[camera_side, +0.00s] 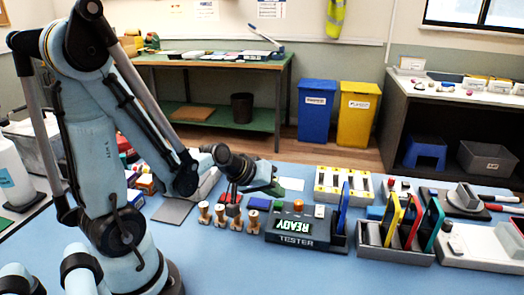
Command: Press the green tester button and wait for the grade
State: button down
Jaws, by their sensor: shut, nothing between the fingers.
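The dark grey tester (292,240) stands on the blue table right of centre, with a lit display reading READY. An orange piece (298,205) and a pale piece (320,211) show on its top. A blue upright slab (342,208), perhaps a phone, stands at the tester's right end. My gripper (277,190) is shut and empty, just above the tester's left back part. I cannot tell whether it touches the tester.
Several wooden-handled stamps (220,215) stand close to the tester's left. A grey rack (394,247) with yellow, red and teal upright slabs is to its right. A yellow-and-white tray (343,186) lies behind. The front middle of the table is clear.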

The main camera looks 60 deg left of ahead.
aim_at(274, 204)
jog(key=shift+f, duration=0.15)
dwell(0.4)
jog(key=shift+f, duration=0.3)
jog(key=shift+f, duration=0.45)
dwell(0.9)
jog(key=shift+r, duration=0.9)
jog(key=shift+r, duration=2.5)
